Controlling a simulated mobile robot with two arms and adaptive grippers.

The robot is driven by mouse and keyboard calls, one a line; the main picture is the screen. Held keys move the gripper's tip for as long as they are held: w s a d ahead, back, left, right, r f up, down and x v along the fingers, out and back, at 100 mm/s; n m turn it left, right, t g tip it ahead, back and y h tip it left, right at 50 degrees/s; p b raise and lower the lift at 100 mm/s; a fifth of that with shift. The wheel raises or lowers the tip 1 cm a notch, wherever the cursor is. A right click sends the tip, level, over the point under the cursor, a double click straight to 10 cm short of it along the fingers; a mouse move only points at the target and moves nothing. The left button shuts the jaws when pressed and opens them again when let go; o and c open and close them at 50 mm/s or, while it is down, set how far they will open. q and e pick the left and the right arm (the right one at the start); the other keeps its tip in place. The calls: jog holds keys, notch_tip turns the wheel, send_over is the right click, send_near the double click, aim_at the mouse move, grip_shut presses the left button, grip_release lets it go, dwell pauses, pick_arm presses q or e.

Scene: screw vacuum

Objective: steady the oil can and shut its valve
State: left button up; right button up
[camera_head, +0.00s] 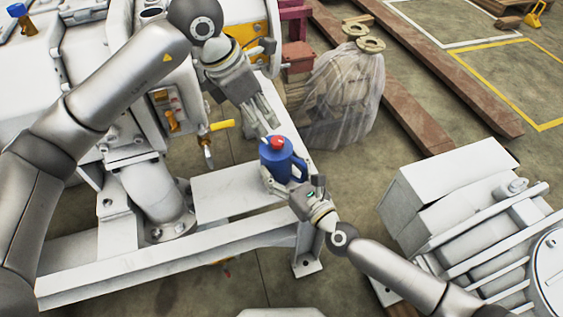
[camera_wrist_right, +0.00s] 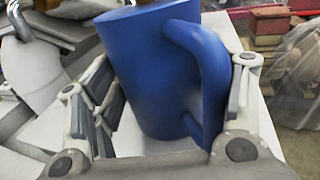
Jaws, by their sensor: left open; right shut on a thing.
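The blue oil can (camera_head: 273,164) with a red top (camera_head: 276,142) stands on the white frame. My right gripper (camera_head: 292,187) is shut on it from the front right. In the right wrist view the blue can (camera_wrist_right: 155,75) is between the fingers (camera_wrist_right: 165,110), its handle near the right finger. My left gripper (camera_head: 263,123) is open, pointing down just above and left of the red top; I cannot tell if it touches. A small valve with a yellow lever (camera_head: 222,125) is on the machine, left of the can. The can's underside is hidden by my right gripper.
The white frame (camera_head: 235,185) has bare surface left of the can. The large white machine (camera_head: 130,125) stands at left. A plastic-wrapped bundle (camera_head: 345,95) is behind the can, and a white machine (camera_head: 475,220) is at right.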

aim_at(276, 140)
pick_arm(q)
jog(key=shift+m+h, duration=0.3)
jog(key=shift+m, duration=0.3)
jog(key=x, duration=0.9)
jog(key=shift+w+a+f, duration=0.25)
jog(key=shift+a+f, duration=0.05)
jog(key=c, duration=1)
